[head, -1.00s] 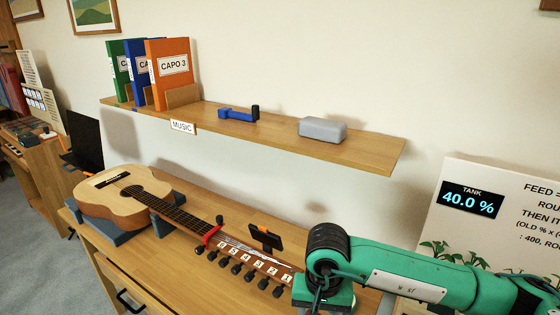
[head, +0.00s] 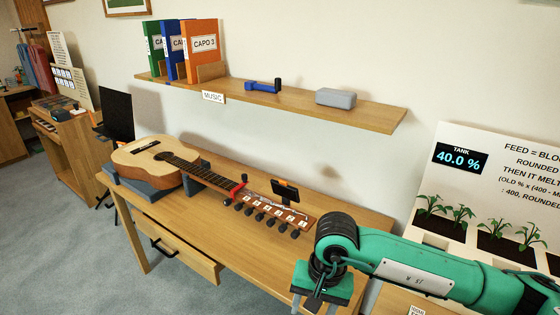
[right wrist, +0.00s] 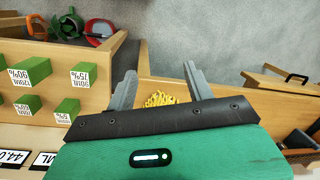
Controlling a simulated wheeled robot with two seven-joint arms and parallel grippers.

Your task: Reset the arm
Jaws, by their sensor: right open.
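My right arm (head: 420,266) is green and reaches in from the right in the head view, in front of the desk's right end. Its gripper (head: 322,292) points down near the desk's front right corner, partly cut off by the bottom edge. In the right wrist view the two grey fingers of the right gripper (right wrist: 160,72) stand wide apart with nothing clamped between them. A yellow bundle (right wrist: 160,99) shows beyond the fingers, partly hidden by the gripper body. My left gripper is in neither view.
A guitar (head: 143,159) lies on the wooden desk (head: 200,214), whose drawer (head: 178,247) stands out. A shelf (head: 362,114) above holds binders, a blue tool and a grey case. A planter board (head: 470,205) stands right. Green labelled blocks (right wrist: 84,76) show in the wrist view.

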